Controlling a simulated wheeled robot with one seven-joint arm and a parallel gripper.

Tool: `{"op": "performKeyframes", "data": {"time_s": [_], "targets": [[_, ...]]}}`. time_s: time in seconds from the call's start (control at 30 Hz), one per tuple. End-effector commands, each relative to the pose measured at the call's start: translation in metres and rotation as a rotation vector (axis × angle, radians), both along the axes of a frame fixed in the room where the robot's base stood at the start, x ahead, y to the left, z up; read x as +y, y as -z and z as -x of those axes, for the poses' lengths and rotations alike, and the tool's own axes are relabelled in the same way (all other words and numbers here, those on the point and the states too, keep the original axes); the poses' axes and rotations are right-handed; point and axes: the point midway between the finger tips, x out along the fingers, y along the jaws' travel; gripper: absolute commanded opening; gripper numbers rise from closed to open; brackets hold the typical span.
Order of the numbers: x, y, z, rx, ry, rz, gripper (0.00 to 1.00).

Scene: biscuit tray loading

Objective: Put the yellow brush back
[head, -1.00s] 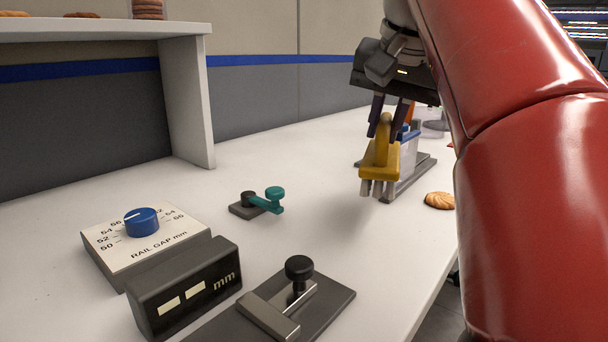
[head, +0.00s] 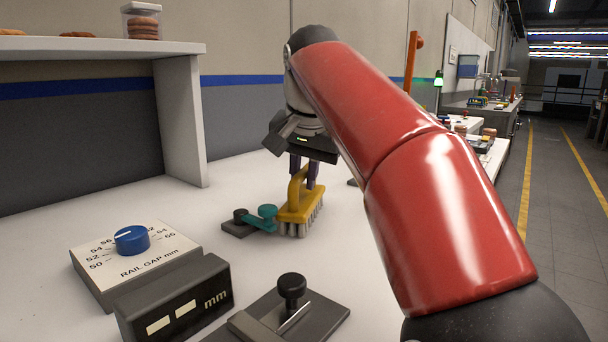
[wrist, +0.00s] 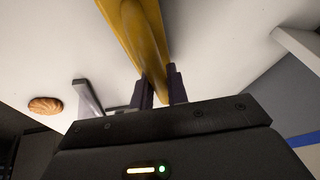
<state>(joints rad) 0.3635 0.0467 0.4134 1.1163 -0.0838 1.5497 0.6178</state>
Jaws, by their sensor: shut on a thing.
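The yellow brush (head: 296,208) has an arched handle and pale bristles pointing down. My gripper (head: 303,172) is shut on its handle from above. In the head view the brush is just right of the teal lever (head: 265,216) on its dark base. I cannot tell whether the bristles touch the white table or hang a little above it. In the wrist view the yellow handle (wrist: 140,35) runs up from between the two dark fingers (wrist: 160,88).
The rail gap box with a blue knob (head: 131,239), a dark display (head: 176,302) and a black-knobbed clamp (head: 291,287) stand at the front. A shelf (head: 100,48) is at the left. A biscuit (wrist: 45,104) lies on the table (wrist: 225,45) in the wrist view.

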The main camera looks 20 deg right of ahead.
Motion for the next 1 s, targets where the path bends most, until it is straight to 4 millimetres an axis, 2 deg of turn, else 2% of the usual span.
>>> {"op": "performKeyframes", "data": {"time_s": [0.2,0.23,0.37,0.7,1.0], "targets": [[0.0,0.001,0.0,0.0,0.0,0.0,0.0],[0.0,0.0,0.0,0.001,0.0,-0.001,0.2],[0.0,0.0,0.0,0.0,0.0,0.0,0.37],[0.0,-0.004,0.001,-0.001,0.0,0.0,0.37],[0.002,-0.048,0.02,-0.004,-0.001,0.0,0.37]]}}
